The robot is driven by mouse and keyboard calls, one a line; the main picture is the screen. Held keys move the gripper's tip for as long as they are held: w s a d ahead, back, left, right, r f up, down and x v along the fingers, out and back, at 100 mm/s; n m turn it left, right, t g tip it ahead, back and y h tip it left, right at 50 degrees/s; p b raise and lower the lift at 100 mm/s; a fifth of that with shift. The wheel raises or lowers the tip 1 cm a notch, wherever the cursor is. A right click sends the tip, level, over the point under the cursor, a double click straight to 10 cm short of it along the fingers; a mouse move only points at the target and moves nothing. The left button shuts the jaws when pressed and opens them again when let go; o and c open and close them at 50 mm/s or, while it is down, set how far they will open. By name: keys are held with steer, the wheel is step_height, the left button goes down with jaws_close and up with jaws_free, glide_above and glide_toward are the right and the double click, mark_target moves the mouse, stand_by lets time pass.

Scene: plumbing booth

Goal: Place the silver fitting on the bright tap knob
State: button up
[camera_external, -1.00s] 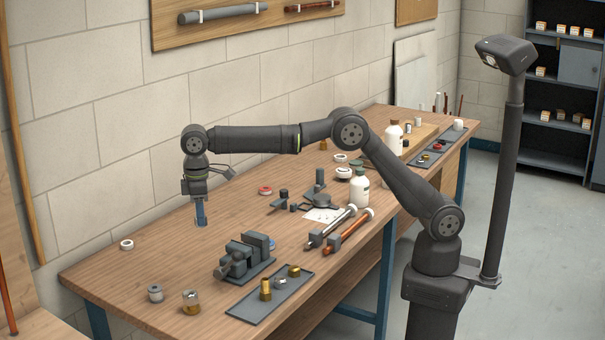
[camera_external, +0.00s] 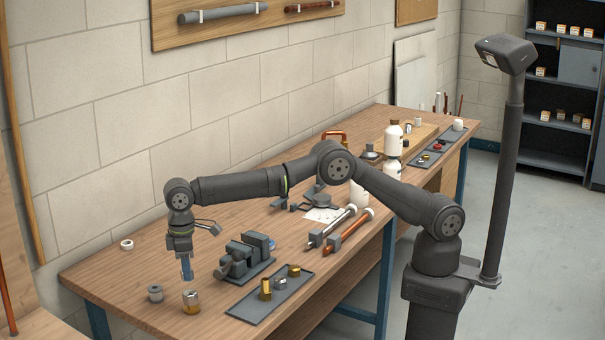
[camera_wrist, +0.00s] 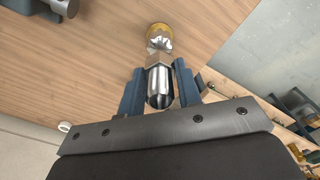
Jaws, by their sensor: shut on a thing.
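My gripper (camera_external: 187,275) has its blue fingers shut on the silver fitting (camera_wrist: 159,88), a shiny rounded cylinder with a faceted, brownish far end in the wrist view. In the external view the fitting is too small and covered to make out. The bright tap knob (camera_external: 191,296), silver on top with a brass-coloured lower part, stands near the table's front left. My gripper is just above and slightly behind it. In the wrist view the knob (camera_wrist: 160,36) shows past the fitting's far end. I cannot tell whether they touch.
A dark vise (camera_external: 247,257) is close on the right, with a tray (camera_external: 251,311) of brass and silver fittings in front. A white ring (camera_external: 127,244) lies behind. The wooden table (camera_external: 120,285) is clear at far left.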

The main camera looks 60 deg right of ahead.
steer(key=shift+f, duration=1.9)
steer(key=shift+f, duration=0.15)
steer(key=o, duration=1)
steer(key=shift+o, duration=0.2)
step_height(320, 180, up, 12)
steer(key=shift+r, duration=0.15)
